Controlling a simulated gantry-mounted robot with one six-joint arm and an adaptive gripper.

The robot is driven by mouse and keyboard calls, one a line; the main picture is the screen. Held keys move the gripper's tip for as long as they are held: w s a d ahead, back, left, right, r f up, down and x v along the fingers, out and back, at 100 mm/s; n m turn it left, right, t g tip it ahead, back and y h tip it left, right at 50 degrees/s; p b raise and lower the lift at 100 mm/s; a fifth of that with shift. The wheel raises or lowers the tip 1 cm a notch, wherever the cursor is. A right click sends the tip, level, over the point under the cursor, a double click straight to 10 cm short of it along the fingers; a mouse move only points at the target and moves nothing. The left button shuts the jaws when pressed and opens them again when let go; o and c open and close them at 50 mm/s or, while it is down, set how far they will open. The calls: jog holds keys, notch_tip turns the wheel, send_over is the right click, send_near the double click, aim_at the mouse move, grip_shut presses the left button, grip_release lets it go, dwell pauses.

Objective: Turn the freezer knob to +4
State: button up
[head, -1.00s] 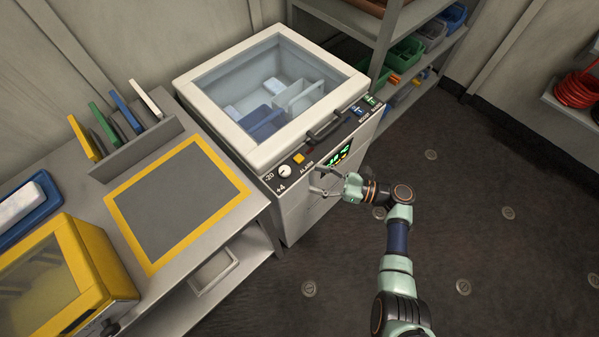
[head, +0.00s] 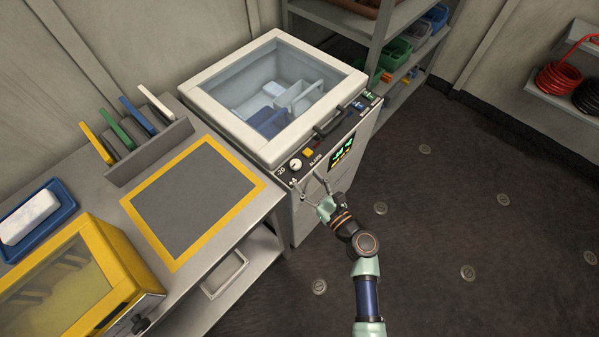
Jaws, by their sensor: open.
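The freezer (head: 205,108) is a white chest with a closed glass lid and a dark handle (head: 333,122). Its knob (head: 296,165) is a small white dial at the left end of the front panel, between the marks -20 and +4. The dial's exact pointing is too small to tell. My gripper (head: 311,183) is open, in front of the panel, just below and right of the knob. Its fingers point up toward the panel and appear apart from the knob. Nothing shows between them.
A yellow button (head: 308,153) and a lit display (head: 342,151) sit right of the knob. A bench with a yellow-framed grey mat (head: 258,187) adjoins the freezer on the left. A yellow box (head: 111,262) stands on the bench. The floor at right is clear.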

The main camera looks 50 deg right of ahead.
aim_at(299, 168)
jog(key=shift+m+h, duration=0.4)
jog(key=shift+h, duration=0.1)
jog(key=b+x, duration=0.2)
jog(key=x, duration=0.5)
jog(key=shift+w+d, duration=0.15)
jog(key=shift+w, duration=0.15)
jog(key=c, duration=1.1)
jog(key=shift+c, duration=0.2)
